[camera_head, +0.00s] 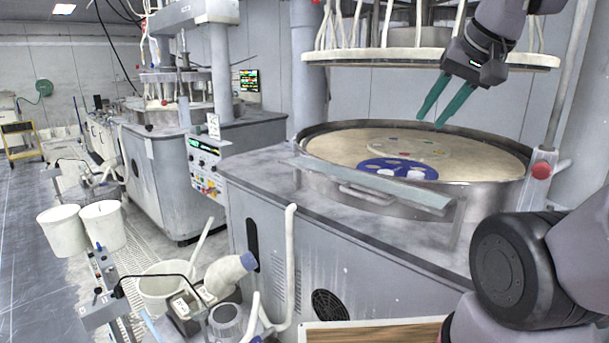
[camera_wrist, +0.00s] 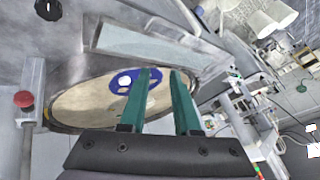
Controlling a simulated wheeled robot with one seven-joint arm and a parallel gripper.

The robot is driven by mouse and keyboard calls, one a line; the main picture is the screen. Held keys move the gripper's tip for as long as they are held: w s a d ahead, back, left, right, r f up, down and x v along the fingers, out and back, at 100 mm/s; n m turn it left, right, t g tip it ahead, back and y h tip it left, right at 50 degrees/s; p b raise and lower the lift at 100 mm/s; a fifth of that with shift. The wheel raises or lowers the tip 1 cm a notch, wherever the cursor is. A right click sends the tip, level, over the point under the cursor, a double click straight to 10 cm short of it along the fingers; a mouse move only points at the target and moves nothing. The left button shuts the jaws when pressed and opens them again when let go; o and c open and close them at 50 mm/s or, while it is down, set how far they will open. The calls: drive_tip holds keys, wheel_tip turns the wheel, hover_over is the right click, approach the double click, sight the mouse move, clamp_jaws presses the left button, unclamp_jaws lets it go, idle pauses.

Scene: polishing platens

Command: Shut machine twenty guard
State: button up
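The guard (camera_head: 400,187) is a long pale grey panel at the front rim of the nearest machine's round basin (camera_head: 488,192), with a bar handle (camera_head: 366,194) below it. It lies folded outward, leaving the front of the basin uncovered. In the wrist view the guard (camera_wrist: 150,45) is at the upper middle. I cannot read a machine number. My gripper (camera_head: 431,122) has two green fingers, is open and empty, and hangs above the platen, behind the guard and touching nothing. In the wrist view its fingertips (camera_wrist: 163,73) are apart, with the basin beyond them.
A blue disc (camera_head: 398,168) with white pieces lies on the tan platen. An upper ring plate (camera_head: 400,58) with hoses hangs above. A red button (camera_head: 541,170) is on a post at right. White buckets (camera_head: 62,230) and a control panel (camera_head: 203,165) are at left.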

drive_tip(key=shift+o, duration=0.4)
drive_tip(key=shift+w+a+f+n, duration=0.1)
drive_tip(key=shift+w+a+n, duration=0.05)
drive_tip(key=shift+w+n, duration=0.15)
drive_tip(key=n+g+h, duration=0.3)
drive_tip(key=n+g, duration=0.3)
drive_tip(key=n, duration=0.6)
approach(360, 193)
drive_tip(key=shift+n, duration=0.3)
drive_tip(key=f, duration=0.5)
drive_tip(key=d+f, duration=0.1)
drive_tip(key=f, duration=0.2)
drive_tip(key=shift+w, duration=0.35)
clamp_jaws()
